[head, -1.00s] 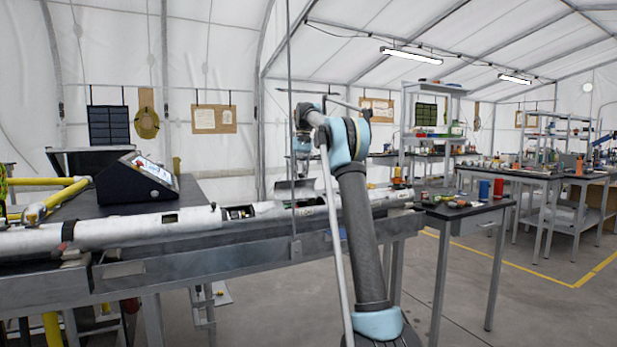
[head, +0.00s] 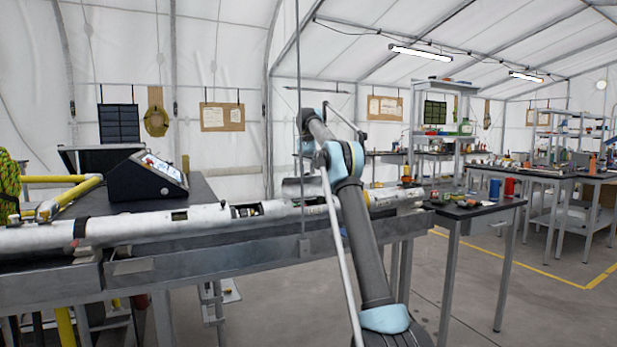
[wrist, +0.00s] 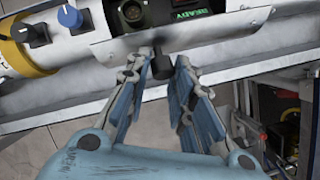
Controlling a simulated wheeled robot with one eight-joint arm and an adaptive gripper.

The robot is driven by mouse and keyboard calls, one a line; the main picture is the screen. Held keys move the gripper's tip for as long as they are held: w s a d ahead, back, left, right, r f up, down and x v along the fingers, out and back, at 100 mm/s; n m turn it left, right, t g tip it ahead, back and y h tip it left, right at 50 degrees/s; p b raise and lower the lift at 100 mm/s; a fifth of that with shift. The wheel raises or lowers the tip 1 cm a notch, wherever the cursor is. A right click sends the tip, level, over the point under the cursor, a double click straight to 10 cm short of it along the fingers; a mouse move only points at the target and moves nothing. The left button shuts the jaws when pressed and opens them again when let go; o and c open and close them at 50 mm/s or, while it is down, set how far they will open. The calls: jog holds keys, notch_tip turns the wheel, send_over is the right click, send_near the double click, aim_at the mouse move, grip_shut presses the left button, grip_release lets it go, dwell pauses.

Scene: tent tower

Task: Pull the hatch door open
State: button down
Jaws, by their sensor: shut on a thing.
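In the wrist view, my gripper (wrist: 166,68) has its fingers on either side of a small black handle (wrist: 162,66) and is shut on it. The handle sits at the near edge of a long white tube (wrist: 235,28), beside an opening with a lit green READY display (wrist: 190,12). I cannot tell how far the hatch door stands open. In the head view, the tube (head: 130,226) lies along a bench, and a raised grey flap (head: 300,187) shows above it. My gripper is hard to make out there.
A black control box (head: 145,178) stands on the bench behind the tube. A small table (head: 475,210) with cups and loose items is at the right. A thin vertical pole (head: 299,90) stands by my arm. The floor at front right is clear.

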jog(key=shift+s+a, duration=0.1)
jog(key=shift+a, duration=0.25)
jog(key=c, duration=1.5)
grip_release()
jog(key=shift+a, duration=0.1)
jog(key=shift+o, duration=0.2)
jog(key=shift+d, duration=0.3)
